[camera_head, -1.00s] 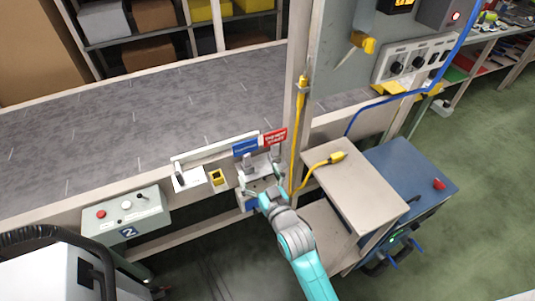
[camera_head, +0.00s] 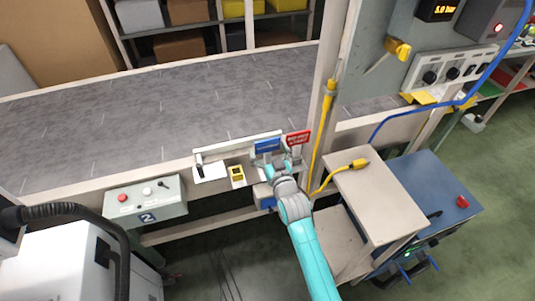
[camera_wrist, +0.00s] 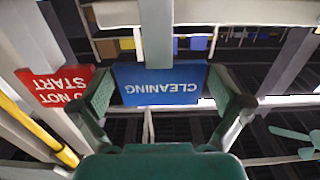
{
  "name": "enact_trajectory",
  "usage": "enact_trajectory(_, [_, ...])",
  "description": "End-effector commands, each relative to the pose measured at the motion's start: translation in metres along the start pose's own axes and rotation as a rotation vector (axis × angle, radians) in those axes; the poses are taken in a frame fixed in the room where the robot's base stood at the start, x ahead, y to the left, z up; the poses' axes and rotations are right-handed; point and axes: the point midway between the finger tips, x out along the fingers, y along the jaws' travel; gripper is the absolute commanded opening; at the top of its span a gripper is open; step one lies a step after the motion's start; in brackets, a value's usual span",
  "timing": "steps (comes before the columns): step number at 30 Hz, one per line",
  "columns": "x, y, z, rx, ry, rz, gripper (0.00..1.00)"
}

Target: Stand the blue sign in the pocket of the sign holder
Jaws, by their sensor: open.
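The blue sign (camera_head: 267,146) stands upright at the rail's edge, left of a red sign (camera_head: 298,137). In the wrist view the blue sign (camera_wrist: 160,84) reads "CLEANING" upside down, with a pale bar overlapping its middle. My gripper (camera_wrist: 165,105) is open, its fingers to either side of the blue sign; I cannot tell whether they touch it. In the head view my gripper (camera_head: 281,165) is just below the signs and hides what is under them. A yellow block (camera_head: 237,174) with a dark opening sits to the left; I cannot tell whether it is the sign holder's pocket.
A white tray (camera_head: 210,173) and a grey control box (camera_head: 146,200) marked 2 are to the left. A yellow cable (camera_head: 327,120) runs down the post to the right. A beige-topped stand (camera_head: 375,190) and blue cabinet (camera_head: 440,195) lie further right.

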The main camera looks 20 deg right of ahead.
Motion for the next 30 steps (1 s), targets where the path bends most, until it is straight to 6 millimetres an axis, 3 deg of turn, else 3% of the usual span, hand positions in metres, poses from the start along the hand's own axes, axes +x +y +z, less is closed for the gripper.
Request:
enact_trajectory(10, [0.008, 0.0, 0.0, 0.0, -0.001, 0.0, 1.0])
enact_trajectory(16, [0.008, 0.0, 0.0, 0.0, -0.001, 0.0, 0.53])
enact_trajectory(17, [0.008, 0.0, 0.0, 0.0, -0.001, 0.0, 0.5])
enact_trajectory(26, [0.008, 0.0, -0.003, 0.0, 0.001, 0.0, 0.5])
enact_trajectory(30, [0.008, 0.0, -0.02, 0.0, 0.003, 0.0, 0.5])
